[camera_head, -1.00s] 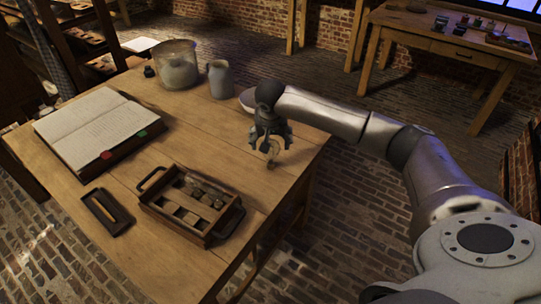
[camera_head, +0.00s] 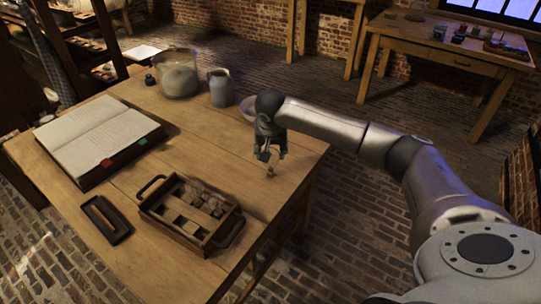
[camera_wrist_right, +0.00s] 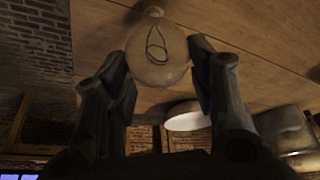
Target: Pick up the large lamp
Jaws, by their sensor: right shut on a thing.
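The large lamp is a clear glass bulb with a dark looped filament, seen in the right wrist view (camera_wrist_right: 158,66) between the two fingers. In the head view the lamp (camera_head: 272,168) is small and partly covered by my right gripper (camera_head: 269,156), low over the right part of the wooden table. The right gripper is shut on the lamp, with one finger on each side of the glass. I cannot tell whether the lamp still touches the table. My left gripper is not in view.
A wooden tray with several blocks (camera_head: 170,224) and a small dark tray (camera_head: 94,211) lie at the table's front. An open book (camera_head: 88,135) lies left. A glass jar (camera_head: 180,82), a grey jug (camera_head: 221,95) and a pale dish (camera_head: 247,106) stand at the back.

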